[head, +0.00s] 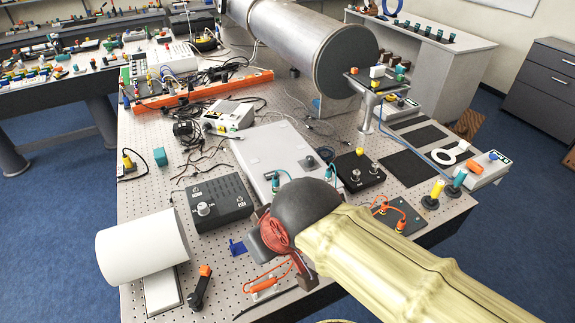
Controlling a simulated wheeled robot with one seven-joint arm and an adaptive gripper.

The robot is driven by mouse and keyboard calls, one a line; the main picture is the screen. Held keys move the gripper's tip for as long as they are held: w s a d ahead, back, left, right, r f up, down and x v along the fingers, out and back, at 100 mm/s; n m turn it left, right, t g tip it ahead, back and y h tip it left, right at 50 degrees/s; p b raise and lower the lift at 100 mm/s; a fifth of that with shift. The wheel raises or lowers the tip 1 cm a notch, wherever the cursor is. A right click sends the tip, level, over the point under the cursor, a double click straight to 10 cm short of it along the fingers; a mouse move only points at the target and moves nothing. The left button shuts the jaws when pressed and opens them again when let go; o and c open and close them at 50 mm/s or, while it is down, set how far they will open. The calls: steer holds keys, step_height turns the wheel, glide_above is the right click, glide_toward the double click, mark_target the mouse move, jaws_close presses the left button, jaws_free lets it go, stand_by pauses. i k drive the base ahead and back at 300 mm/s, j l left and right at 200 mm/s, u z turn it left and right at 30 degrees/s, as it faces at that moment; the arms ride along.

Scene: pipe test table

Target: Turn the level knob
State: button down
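A dark box (222,201) stands on the perforated table, left of my arm's end. A pale round knob (203,208) with markings around it sits on its top; I cannot read whether it says level. My arm comes in from the lower right in a pale yellow sleeve. My gripper (268,243) is at its end, seen past a dark grey rounded housing and a reddish part. It is right of the dark box and apart from the knob. Its fingertips are largely hidden, so its opening does not show.
A black-and-orange tool (200,287) lies in front. A large metal pipe (300,45) crosses the back.

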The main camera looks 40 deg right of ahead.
mark_target(309, 163)
steer(key=z, duration=1.4)
steer(key=l+z, duration=0.2)
steer(key=i+l, duration=0.05)
